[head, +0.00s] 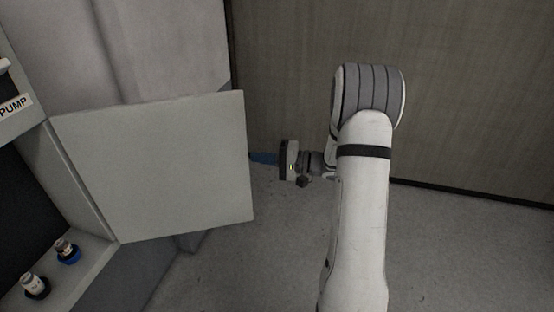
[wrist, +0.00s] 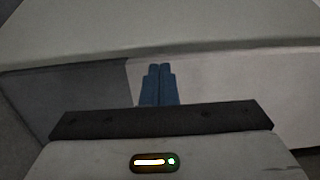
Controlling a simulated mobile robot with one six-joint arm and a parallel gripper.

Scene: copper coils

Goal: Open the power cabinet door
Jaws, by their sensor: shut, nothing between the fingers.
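The power cabinet door (head: 155,170) is a flat light grey panel, standing open and swung out to the right of the cabinet (head: 62,190). The cabinet's interior shows at the left. My gripper (head: 262,157) is at the door's right, free edge. Its blue fingers are shut and empty, pointing left toward that edge; the tips look partly hidden by it, and I cannot tell whether they touch. In the wrist view the shut fingers (wrist: 159,84) are side by side in front of pale grey surfaces.
Two small items, one with a blue base (head: 67,252) and one with a dark base (head: 34,286), stand on the cabinet's lower ledge. A "PUMP" label (head: 15,106) is at the far left. A wall (head: 460,90) stands behind; the grey floor (head: 450,250) at right is clear.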

